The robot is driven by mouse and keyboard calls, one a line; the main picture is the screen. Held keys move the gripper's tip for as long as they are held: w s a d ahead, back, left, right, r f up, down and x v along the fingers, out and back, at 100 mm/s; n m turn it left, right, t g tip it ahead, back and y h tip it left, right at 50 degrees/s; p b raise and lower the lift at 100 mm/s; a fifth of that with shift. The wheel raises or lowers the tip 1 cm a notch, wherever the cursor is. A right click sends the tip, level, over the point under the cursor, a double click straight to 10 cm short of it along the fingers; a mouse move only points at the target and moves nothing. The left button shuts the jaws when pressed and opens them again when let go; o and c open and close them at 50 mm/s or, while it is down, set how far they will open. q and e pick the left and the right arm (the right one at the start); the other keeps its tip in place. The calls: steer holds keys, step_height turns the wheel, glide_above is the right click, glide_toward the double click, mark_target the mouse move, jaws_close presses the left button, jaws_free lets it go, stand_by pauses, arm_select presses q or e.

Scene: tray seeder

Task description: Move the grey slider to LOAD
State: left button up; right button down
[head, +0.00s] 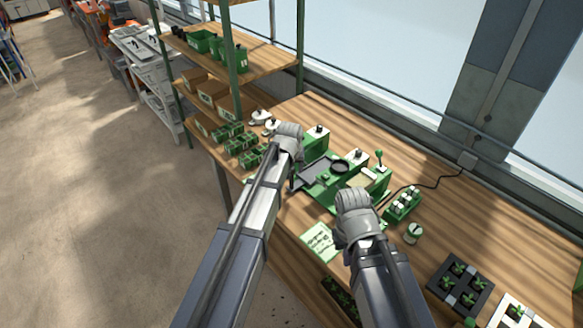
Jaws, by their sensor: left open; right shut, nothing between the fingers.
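The green tray seeder (327,192) stands on the wooden bench between and beyond my two grippers. It has a dark flat plate (313,171), a round dark opening (340,166) and a green-knobbed lever (379,156). I cannot make out the grey slider or a LOAD mark for certain; my arms cover parts of the machine. My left gripper (293,176) is open at the machine's left side, its fingers mostly hidden behind the wrist. My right gripper (341,240) is shut and empty in front of the machine, near the printed card; its fingertips are hardly visible.
A white-green card (320,243) lies at the bench's front edge. A green rack of bottles (402,205), a small round dial (413,233) and a dark seedling tray (461,284) are to the right. Shelves (245,66) stand at left. A black cable (425,184) crosses the bench behind.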

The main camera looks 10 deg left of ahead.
arm_select(q)
steer(key=p+v, duration=0.6)
steer(key=v, duration=0.1)
steer(key=shift+r, duration=0.2)
steer(key=shift+s, duration=0.15)
steer(key=shift+s, duration=0.1)
steer(key=s+d+f+m+g+b, duration=0.1)
steer(key=s+d+f, duration=0.1)
steer(key=s, duration=0.6)
steer(key=s+d+f+m+g+b, duration=0.1)
steer(key=s+d+f+m+g, duration=0.1)
steer(key=s, duration=0.7)
steer(key=s+d+f+m+g+b, duration=0.1)
steer(key=s+d, duration=0.3)
steer(key=s, duration=0.5)
steer(key=shift+d+f+m+g+y+b, duration=0.25)
steer(key=shift+f+m+g+y+b, duration=0.15)
steer(key=shift+m, duration=0.2)
steer(key=shift+s, duration=0.1)
stand_by(0.5)
